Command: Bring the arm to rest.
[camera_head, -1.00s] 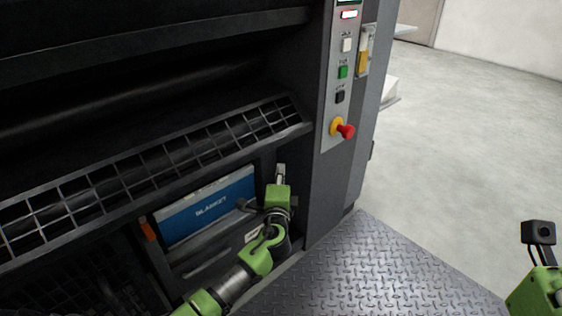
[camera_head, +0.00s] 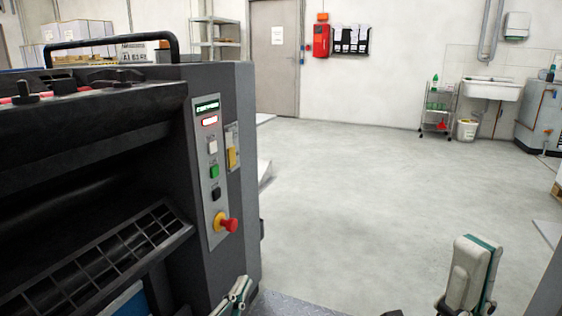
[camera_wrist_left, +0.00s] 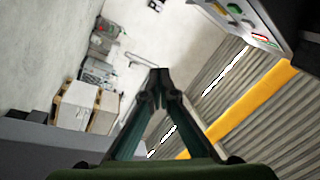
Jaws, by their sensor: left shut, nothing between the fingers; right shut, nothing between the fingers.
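My left gripper (camera_head: 235,296) shows at the bottom of the head view, low in front of the press's right side, cut off by the frame edge. In the left wrist view its two dark fingers (camera_wrist_left: 158,78) meet at the tips with nothing between them. My right gripper (camera_head: 470,272) stands at the bottom right of the head view, pale with teal edges, pointing up over open floor. It is shut and holds nothing visible. Most of both arms is outside the head view.
The dark press (camera_head: 120,160) fills the left side, with a control panel (camera_head: 211,170) and red stop knob (camera_head: 229,225). Grey floor (camera_head: 350,200) is clear beyond. A sink (camera_head: 490,88) and small trolley (camera_head: 438,108) stand at the back right.

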